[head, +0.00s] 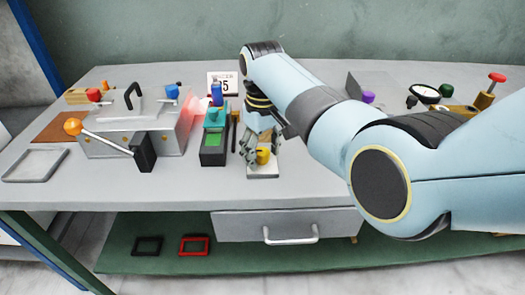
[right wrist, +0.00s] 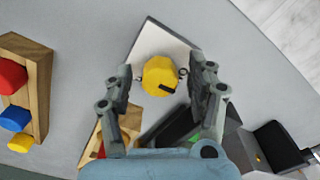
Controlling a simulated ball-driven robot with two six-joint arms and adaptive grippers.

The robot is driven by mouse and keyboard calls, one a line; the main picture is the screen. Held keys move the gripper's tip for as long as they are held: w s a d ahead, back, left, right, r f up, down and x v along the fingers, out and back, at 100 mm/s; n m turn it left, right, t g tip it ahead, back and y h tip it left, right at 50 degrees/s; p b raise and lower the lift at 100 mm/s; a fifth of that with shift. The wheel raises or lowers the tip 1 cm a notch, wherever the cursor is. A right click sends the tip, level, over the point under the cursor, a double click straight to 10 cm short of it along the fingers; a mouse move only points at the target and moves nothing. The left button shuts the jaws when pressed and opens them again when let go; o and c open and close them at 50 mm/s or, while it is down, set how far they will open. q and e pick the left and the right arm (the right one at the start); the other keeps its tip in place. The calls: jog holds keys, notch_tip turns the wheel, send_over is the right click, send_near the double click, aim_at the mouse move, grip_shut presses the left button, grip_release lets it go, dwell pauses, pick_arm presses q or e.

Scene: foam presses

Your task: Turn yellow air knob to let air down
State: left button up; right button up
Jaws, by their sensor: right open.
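The yellow air knob (head: 263,156) sits on a small white plate (head: 262,174) near the front edge of the table. In the right wrist view the yellow knob (right wrist: 160,73) is round with a dark mark on its face, on the white plate (right wrist: 152,38). My right gripper (head: 262,150) is open and points down at the knob. In the right wrist view the fingers of my right gripper (right wrist: 159,68) stand on either side of the knob, with gaps visible on both sides. In the head view the fingers partly hide the knob. My left gripper is not in view.
Left of the plate stands a green and black device (head: 213,140). Farther left is a metal press box (head: 135,130) with an orange-ended lever (head: 73,127) and a grey tray (head: 35,164). A drawer (head: 290,226) is under the table edge. My right arm covers the right side.

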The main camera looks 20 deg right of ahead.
jog(key=c, duration=1.1)
jog(key=shift+c, duration=0.2)
jog(key=shift+r, duration=0.1)
jog(key=m+p, duration=0.2)
jog(key=m, duration=0.1)
jog(key=shift+r+p, duration=0.1)
jog(key=shift+p, duration=0.25)
jog(key=m+p, duration=0.2)
jog(key=m, duration=0.2)
jog(key=shift+m, duration=0.4)
jog(key=m+p, duration=0.1)
jog(key=m, duration=0.4)
jog(key=m+p, duration=0.1)
jog(key=m, duration=0.4)
jog(key=shift+w+a, duration=0.1)
